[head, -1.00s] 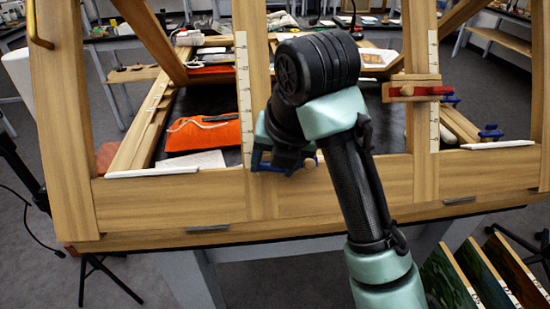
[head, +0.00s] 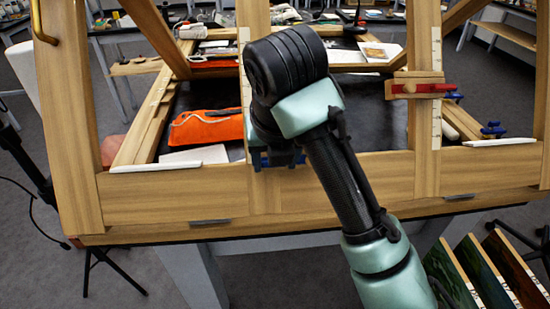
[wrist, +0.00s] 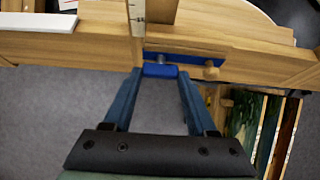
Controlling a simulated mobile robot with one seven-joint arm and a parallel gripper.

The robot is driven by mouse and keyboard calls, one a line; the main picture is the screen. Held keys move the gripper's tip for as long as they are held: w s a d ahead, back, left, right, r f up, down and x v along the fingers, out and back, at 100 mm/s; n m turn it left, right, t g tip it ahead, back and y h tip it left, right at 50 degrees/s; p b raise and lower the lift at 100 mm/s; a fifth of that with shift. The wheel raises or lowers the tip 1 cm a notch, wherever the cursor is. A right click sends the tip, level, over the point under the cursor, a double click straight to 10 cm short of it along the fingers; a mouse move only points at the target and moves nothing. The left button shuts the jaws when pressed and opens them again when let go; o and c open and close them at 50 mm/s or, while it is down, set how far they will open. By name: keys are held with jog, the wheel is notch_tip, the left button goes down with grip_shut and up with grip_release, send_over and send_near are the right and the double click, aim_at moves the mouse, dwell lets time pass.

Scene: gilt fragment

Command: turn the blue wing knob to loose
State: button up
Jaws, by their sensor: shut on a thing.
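The blue wing knob (wrist: 160,70) sits at the front of a blue bar (wrist: 200,61) on the wooden frame, just below the foot of the upright with a ruled strip. My gripper (wrist: 161,73) has its two blue fingers on either side of the knob and is shut on it. A small round wooden knob (wrist: 211,73) sticks out to the right of it. In the head view my gripper (head: 277,159) is at the lower rail; my wrist hides the wing knob there, so its turn angle cannot be told.
A red clamp (head: 425,88) with a wooden block is on the right upright. Other blue knobs (head: 492,130) lie farther right. Painted panels (head: 490,270) stand at the lower right.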

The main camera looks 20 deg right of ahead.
jog(key=o, duration=1.4)
jog(key=shift+c, duration=0.2)
jog(key=p+v, duration=0.4)
jog(key=v, duration=0.9)
jog(key=shift+d, duration=0.1)
